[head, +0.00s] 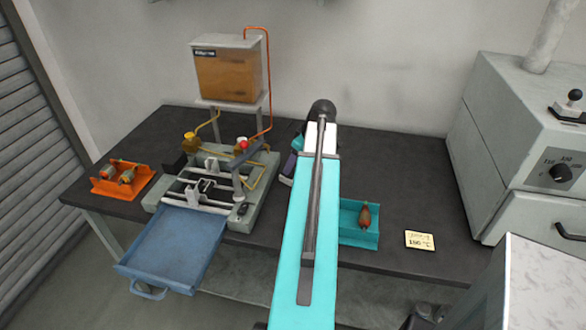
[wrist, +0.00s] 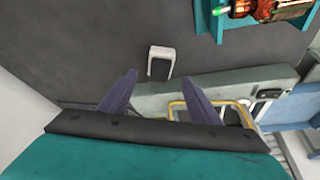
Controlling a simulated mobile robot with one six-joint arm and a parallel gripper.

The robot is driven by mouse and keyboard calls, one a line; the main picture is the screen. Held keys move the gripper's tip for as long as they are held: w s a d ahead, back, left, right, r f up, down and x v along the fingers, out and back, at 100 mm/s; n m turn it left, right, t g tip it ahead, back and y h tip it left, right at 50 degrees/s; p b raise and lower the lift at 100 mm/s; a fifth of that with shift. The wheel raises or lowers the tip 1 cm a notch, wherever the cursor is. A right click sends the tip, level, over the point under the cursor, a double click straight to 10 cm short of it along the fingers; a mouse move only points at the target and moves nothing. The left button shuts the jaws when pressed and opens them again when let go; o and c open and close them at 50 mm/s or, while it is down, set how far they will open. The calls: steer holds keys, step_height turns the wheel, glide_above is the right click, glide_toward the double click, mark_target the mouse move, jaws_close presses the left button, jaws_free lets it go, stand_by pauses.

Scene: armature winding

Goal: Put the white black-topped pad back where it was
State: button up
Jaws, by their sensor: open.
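In the wrist view, a small white piece with a dark middle (wrist: 161,49) lies on the dark bench top; it looks like the white black-topped pad. Its near side blends into the dark surface, so I cannot tell its full outline. My gripper (wrist: 158,75) is open, its two purple fingers spread apart. The piece shows between and just beyond the fingertips, with nothing held.
The winding machine (head: 205,188) with a blue tray (head: 172,250) stands left of my arm. A teal tray (head: 352,240) holding an armature (head: 365,216) sits right, near a yellow note (head: 420,240). An orange tray (head: 105,187) is far left. The bench right of my arm is mostly clear.

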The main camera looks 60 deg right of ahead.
steer(key=shift+b+v, duration=0.45)
steer(key=shift+v, duration=1.95)
